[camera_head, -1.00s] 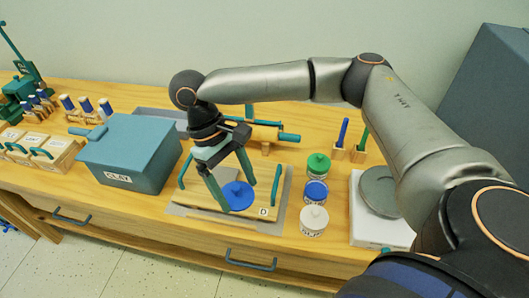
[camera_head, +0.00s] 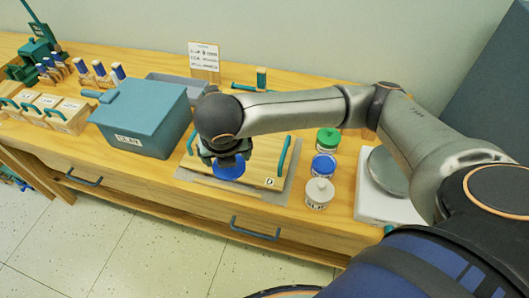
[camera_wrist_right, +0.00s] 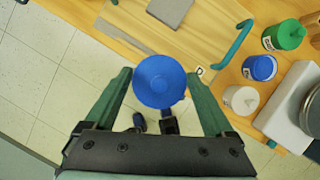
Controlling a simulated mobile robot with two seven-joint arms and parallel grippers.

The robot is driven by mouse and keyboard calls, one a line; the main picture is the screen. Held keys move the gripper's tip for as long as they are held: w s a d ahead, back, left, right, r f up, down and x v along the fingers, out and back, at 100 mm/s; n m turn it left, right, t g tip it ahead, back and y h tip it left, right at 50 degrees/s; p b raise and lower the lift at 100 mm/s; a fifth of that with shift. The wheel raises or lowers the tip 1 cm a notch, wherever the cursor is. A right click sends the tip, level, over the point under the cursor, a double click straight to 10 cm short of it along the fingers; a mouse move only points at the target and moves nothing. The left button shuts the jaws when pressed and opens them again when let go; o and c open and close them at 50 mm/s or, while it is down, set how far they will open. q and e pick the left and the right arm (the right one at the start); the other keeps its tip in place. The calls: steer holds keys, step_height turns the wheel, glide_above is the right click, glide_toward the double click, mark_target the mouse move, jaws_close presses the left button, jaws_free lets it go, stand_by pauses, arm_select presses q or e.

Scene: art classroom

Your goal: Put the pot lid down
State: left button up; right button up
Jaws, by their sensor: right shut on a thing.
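The blue round lid (camera_head: 229,168) shows just below my right gripper (camera_head: 226,156) in the head view, in front of the board marked D (camera_head: 262,178). In the right wrist view the lid (camera_wrist_right: 160,81) sits between the two green fingers of my right gripper (camera_wrist_right: 160,74), their tips at its left and right edges. The fingers are shut on it. The gap between lid and board is hard to judge. My left gripper is not in view.
Green (camera_head: 327,141), blue (camera_head: 323,166) and white (camera_head: 319,192) topped jars stand right of the board. A grey round plate on a white base (camera_head: 376,207) is farther right. The clay box (camera_head: 143,118) stands close on the left. The table's front edge is near.

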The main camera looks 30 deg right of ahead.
steer(key=n, duration=0.1)
steer(key=n+y, duration=0.1)
steer(key=n, duration=0.1)
steer(key=shift+w+r+n+y, duration=0.1)
steer(key=shift+w+n+y, duration=0.2)
steer(key=shift+w, duration=0.05)
steer(key=n, duration=0.1)
steer(key=n+y, duration=0.1)
steer(key=w+n, duration=0.1)
steer(key=n, duration=0.1)
steer(key=shift+d+r+y, duration=0.1)
steer(key=shift+r+y, duration=0.2)
steer(key=shift+r, duration=0.05)
steer(key=shift+d, duration=0.15)
steer(key=w+d+f, duration=0.3)
steer(key=d+f, duration=0.1)
steer(key=d, duration=0.5)
glide_above(261, 153)
steer(key=s, duration=0.2)
steer(key=f, duration=0.4)
steer(key=shift+w+a+f, duration=0.1)
steer(key=shift+a+f, duration=0.1)
steer(key=shift+a, duration=0.2)
steer(key=shift+w+d+f+b, duration=0.2)
steer(key=shift+d+f+b, duration=0.1)
steer(key=shift+d+f, duration=0.3)
step_height(261, 153, down, 3)
steer(key=shift+f, duration=0.2)
